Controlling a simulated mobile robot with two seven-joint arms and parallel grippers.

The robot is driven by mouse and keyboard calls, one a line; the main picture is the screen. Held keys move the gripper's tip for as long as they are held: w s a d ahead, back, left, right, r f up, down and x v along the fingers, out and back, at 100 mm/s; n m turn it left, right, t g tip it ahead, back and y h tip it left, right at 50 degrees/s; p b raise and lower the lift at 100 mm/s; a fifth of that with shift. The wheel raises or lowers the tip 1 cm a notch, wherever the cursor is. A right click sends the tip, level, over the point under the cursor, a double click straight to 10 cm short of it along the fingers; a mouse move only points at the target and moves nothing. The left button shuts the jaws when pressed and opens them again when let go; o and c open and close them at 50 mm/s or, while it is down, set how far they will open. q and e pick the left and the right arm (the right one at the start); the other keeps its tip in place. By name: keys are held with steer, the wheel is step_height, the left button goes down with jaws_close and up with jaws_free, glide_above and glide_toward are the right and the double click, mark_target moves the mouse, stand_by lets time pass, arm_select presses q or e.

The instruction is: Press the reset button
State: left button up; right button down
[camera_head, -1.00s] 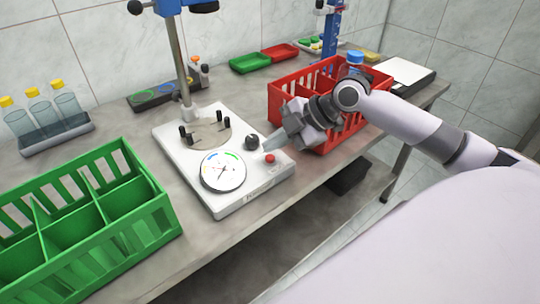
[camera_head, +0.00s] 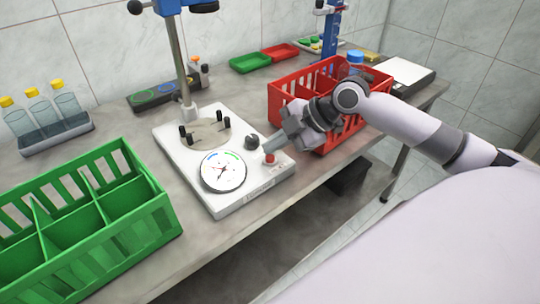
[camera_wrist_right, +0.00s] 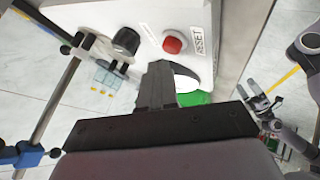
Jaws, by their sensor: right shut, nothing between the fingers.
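The red reset button (camera_head: 269,159) is on the front right part of the white machine base (camera_head: 228,203), beside a black knob (camera_head: 252,142) and a round dial (camera_head: 223,171). My right gripper (camera_head: 272,148) is shut and empty, with its fingertips right at the button in the head view. In the right wrist view the button (camera_wrist_right: 172,45) shows beside the RESET label (camera_wrist_right: 200,40), a little beyond the tips of the shut fingers (camera_wrist_right: 159,68). I cannot tell whether the tips touch it.
A red crate (camera_head: 352,127) stands right behind my right gripper. A green divided crate (camera_head: 150,207) is at the left front. A rack of yellow-capped bottles (camera_head: 52,138) stands at the back left. The table's front edge is close to the machine base.

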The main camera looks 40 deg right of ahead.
mark_target(274, 160)
steer(key=shift+f, duration=0.7)
stand_by(0.6)
steer(key=shift+r, duration=0.1)
steer(key=shift+r+p, duration=0.75)
steer(key=shift+r, duration=0.05)
steer(key=shift+r, duration=0.1)
step_height(274, 160, up, 5)
steer(key=p, duration=0.4)
steer(key=shift+p, duration=0.4)
stand_by(0.3)
